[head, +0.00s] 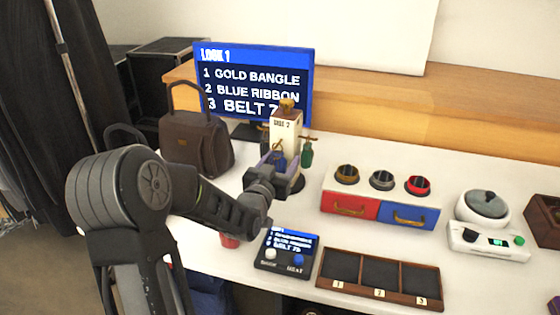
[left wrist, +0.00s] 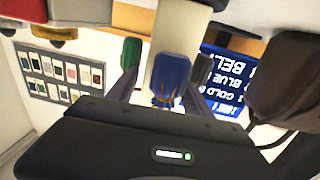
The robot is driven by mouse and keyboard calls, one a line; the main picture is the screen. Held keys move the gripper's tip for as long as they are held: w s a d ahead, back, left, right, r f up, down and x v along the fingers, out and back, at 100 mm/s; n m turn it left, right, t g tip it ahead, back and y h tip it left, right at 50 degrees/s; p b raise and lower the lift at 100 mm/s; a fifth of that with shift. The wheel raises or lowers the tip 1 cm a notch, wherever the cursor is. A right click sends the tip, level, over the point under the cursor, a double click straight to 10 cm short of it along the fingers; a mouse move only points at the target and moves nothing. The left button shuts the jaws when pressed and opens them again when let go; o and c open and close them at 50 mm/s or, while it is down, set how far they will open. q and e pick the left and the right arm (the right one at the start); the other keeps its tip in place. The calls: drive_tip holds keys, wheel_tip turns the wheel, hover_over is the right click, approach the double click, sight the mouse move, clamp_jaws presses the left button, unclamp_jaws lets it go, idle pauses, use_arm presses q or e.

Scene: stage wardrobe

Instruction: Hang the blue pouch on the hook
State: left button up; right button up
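The blue pouch (head: 279,158) is in front of a cream stand (head: 285,128) with a gold top and hook arms. It also shows in the left wrist view (left wrist: 172,76), with gold at its neck; whether it hangs on a hook I cannot tell. My left gripper (head: 277,166) is at the stand, its fingers (left wrist: 165,80) apart on either side of the pouch. A gap shows between the pouch and the left-hand finger. A green pouch (head: 306,153) hangs from the stand's right hook (head: 309,138). My right gripper is out of view.
A brown bag (head: 195,142) stands left of the stand, a screen (head: 255,80) behind it. A small console (head: 286,252) and a three-part tray (head: 380,278) lie in front. Red and blue drawers (head: 378,211) stand to the right.

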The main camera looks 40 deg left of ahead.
use_arm(q)
drive_tip(key=shift+a, duration=0.2)
drive_tip(key=shift+s, duration=0.1)
drive_tip(key=shift+s, duration=0.2)
drive_tip(key=shift+v, duration=3.6)
drive_tip(key=shift+d, duration=0.15)
